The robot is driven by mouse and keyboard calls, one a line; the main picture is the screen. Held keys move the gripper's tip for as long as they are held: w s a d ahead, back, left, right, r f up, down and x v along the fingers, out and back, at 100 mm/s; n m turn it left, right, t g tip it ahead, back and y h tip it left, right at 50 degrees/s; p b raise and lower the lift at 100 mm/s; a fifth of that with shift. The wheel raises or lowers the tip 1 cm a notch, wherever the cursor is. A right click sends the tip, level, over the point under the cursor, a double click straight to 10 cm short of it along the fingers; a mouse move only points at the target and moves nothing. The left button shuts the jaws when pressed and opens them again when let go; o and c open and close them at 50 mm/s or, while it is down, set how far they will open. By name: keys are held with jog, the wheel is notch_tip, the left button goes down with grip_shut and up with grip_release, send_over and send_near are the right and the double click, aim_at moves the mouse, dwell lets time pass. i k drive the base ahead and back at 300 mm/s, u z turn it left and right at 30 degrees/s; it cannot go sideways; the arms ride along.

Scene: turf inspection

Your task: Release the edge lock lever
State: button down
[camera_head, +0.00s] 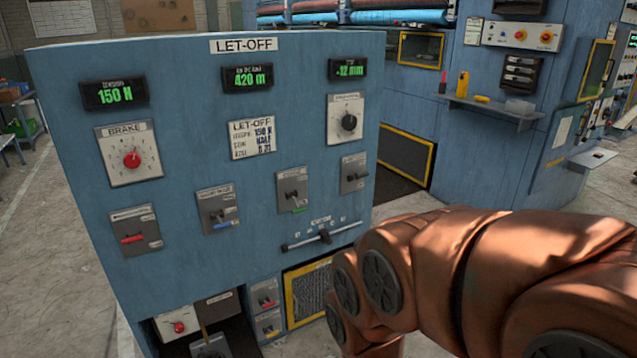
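A blue LET-OFF panel (70,215) stands at the left. It carries several small lever switches: one with a red tip (133,239), one with a blue stripe (221,216), one with a green mark (293,197) and one at the right (353,174). Two more with red and yellow marks (265,298) sit lower down, and a larger lever (204,328) stands in the bottom recess. The small labels are too blurred to tell which is the edge lock lever. My copper-coloured arm reaches in from the right, in front of the panel's lower right. My gripper is not visible.
The panel also has a red BRAKE knob (132,159), a black knob (348,121) and a horizontal slider (323,236). A yellow-framed mesh (308,293) lies beside my arm. Behind, a blue machine has a shelf (490,106) with small items. Floor at left is open.

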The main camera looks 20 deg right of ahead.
aim_at(358, 177)
jog(key=u, duration=0.1)
jog(key=k, duration=0.1)
jog(key=z, duration=0.95)
jog(key=i, duration=1.4)
jog(key=u, duration=0.6)
jog(key=i, duration=0.55)
jog(key=u, duration=0.5)
